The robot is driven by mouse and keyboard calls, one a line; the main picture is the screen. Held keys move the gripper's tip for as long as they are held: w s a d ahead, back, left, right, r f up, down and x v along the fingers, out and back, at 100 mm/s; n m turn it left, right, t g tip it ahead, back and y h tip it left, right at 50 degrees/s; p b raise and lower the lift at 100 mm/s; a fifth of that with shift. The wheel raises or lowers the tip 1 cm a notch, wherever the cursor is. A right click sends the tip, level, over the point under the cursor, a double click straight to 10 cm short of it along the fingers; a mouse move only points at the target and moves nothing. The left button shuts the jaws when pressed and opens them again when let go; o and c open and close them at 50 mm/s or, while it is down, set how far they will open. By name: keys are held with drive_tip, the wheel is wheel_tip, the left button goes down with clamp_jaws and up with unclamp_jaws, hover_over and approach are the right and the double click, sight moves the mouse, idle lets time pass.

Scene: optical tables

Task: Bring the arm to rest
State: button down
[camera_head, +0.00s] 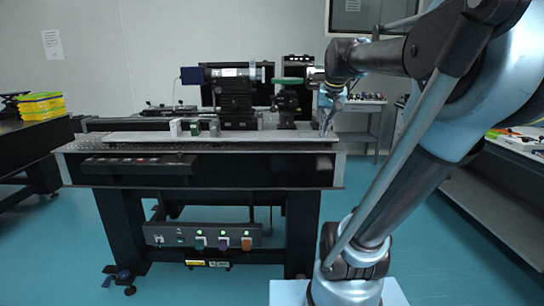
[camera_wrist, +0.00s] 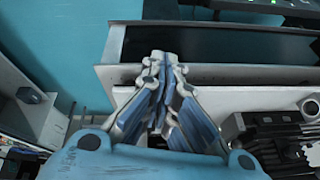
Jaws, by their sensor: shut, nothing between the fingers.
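My arm reaches in from the right of the head view, over the right end of the optical table (camera_head: 110,163). My gripper (camera_head: 327,128) points down there, close to the table's right edge and small in that view. In the wrist view my gripper (camera_wrist: 161,58) is shut, with its fingertips together and nothing between them. Below the fingertips the wrist view shows a pale table edge (camera_wrist: 230,75). Whether the fingertips touch the table cannot be told.
Optical instruments (camera_head: 236,92) stand on the table left of my gripper. Small blocks (camera_head: 195,128) sit on its pale front strip. A dark table with yellow stacked items (camera_head: 41,106) is at left, a side bench (camera_head: 520,148) at right. Blue floor (camera_head: 450,240) is open at front right.

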drive_tip(key=s+f+n+g, duration=0.1)
drive_tip(key=s+f, duration=0.9)
drive_tip(key=f, duration=0.2)
drive_tip(key=s+f+n+g, duration=0.1)
drive_tip(key=s+f, duration=0.9)
drive_tip(key=f, duration=0.3)
drive_tip(key=shift+s+d+f+n, duration=0.15)
drive_tip(key=shift+s+d+n, duration=0.05)
drive_tip(key=shift+d+n, duration=0.15)
drive_tip(key=shift+w, duration=0.1)
drive_tip(key=shift+w+f, duration=0.2)
drive_tip(key=shift+w, duration=0.15)
